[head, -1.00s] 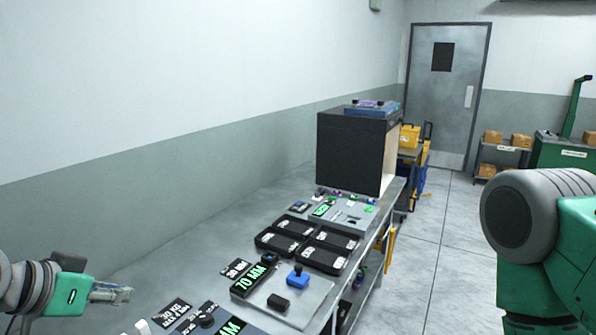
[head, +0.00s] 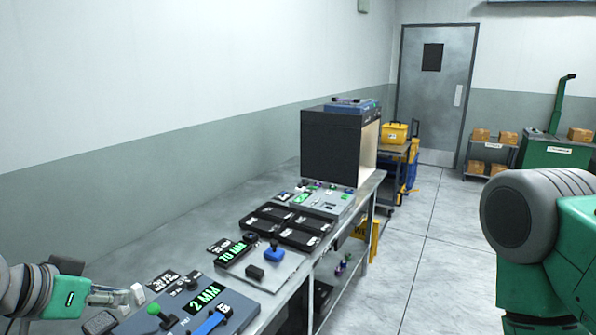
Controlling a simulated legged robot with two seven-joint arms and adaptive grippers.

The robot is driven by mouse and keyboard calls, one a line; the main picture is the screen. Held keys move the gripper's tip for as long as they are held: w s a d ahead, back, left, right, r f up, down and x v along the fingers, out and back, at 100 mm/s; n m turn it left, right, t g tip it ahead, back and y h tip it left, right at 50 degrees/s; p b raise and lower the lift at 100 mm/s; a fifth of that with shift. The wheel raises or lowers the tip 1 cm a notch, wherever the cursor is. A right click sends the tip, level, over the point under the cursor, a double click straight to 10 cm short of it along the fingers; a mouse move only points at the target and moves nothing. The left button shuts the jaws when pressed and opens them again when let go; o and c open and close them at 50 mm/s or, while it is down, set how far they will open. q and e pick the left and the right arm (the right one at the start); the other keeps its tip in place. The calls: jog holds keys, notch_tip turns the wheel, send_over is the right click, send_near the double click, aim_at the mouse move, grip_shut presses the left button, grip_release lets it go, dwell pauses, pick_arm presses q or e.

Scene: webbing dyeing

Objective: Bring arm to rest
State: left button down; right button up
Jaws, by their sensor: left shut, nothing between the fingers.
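My left gripper (head: 128,297) shows at the lower left in the head view, over the near end of the workbench (head: 195,232). It is shut and empty, beside a control panel (head: 185,318) with a green-knobbed lever, a blue handle and a "2 MM" display. I cannot tell whether it touches the panel. My right arm (head: 545,230) is at the right edge; its gripper is out of view.
Along the bench stand a "70 MM" panel (head: 270,278) with a blue knob, several black trays (head: 286,227), a grey panel (head: 325,202) and a dark open-sided box (head: 331,146). Carts and a shelf of boxes (head: 488,150) stand behind.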

pick_arm(q)
jog(key=s+f+n+g+y, duration=0.2)
jog(key=s+f+g, duration=0.2)
jog(key=s+f, duration=1.05)
jog(key=s+f+n+g+y, duration=0.2)
jog(key=s+f+g, duration=0.3)
jog(key=s+f, duration=0.95)
jog(key=w+f+b, duration=0.2)
jog(key=f+b, duration=0.6)
jog(key=w+f+m+t+b, duration=0.1)
jog(key=w+f+b, duration=0.2)
jog(key=f+b, duration=0.5)
jog(key=shift+d+f, duration=0.25)
jog(key=shift+f, duration=0.25)
pick_arm(e)
notch_tip(320, 180, down, 16)
jog(key=shift+w+a, duration=0.25)
jog(key=shift+w, duration=0.05)
pick_arm(q)
jog(key=shift+r, duration=0.1)
pick_arm(e)
jog(key=shift+r, duration=0.15)
pick_arm(q)
jog(key=shift+w, duration=0.1)
jog(key=c, duration=2.2)
grip_release()
